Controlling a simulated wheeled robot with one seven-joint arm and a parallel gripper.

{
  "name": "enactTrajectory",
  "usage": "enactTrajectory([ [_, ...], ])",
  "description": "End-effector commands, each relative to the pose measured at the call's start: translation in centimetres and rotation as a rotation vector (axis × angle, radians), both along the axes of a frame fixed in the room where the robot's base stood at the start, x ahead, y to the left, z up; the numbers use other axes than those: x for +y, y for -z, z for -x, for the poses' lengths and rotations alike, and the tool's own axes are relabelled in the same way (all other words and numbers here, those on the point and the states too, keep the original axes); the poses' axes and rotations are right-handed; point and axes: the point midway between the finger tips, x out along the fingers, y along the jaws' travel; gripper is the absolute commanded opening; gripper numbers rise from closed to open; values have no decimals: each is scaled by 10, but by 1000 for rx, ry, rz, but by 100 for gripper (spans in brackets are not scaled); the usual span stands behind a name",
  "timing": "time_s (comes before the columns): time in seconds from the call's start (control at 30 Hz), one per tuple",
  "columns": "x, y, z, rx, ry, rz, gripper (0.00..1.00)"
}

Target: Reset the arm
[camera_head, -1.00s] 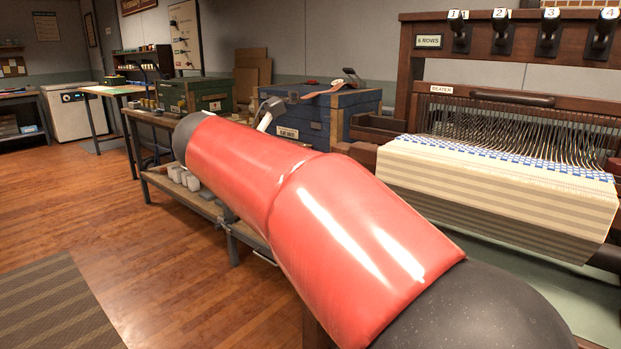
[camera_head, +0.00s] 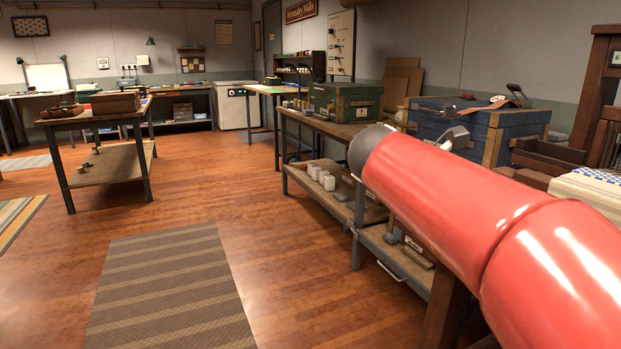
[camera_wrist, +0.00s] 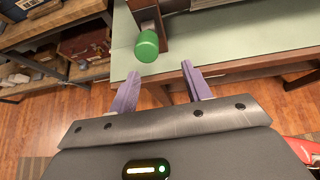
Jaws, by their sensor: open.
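My gripper (camera_wrist: 160,85) is open in the wrist view, its two purple fingers apart with nothing between them. Beyond the fingertips a green cylinder-like object (camera_wrist: 147,46) sits at the edge of a pale green surface (camera_wrist: 205,40). In the head view my red arm reaches from the lower right toward the middle; my gripper is hidden there.
A blue chest (camera_head: 465,122) and a green chest (camera_head: 345,103) stand on a bench at the right, close behind my arm. A striped rug (camera_head: 165,290) lies on open wooden floor. A wooden table (camera_head: 105,117) stands at the left.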

Motion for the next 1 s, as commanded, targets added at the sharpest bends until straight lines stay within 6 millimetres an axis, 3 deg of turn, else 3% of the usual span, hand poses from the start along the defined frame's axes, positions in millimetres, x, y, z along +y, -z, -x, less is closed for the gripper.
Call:
enactTrajectory([
  [0.17, 19, 57, 52, -299, 226, -391, 49],
  [0.3, 51, 108, 99, -555, 547, -763, 49],
  [0.5, 96, 165, 151, -821, 1091, -1183, 49],
  [0.7, 121, 193, 173, -933, 1454, -1369, 49],
  [1.0, 124, 197, 176, -948, 1513, -1395, 49],
])
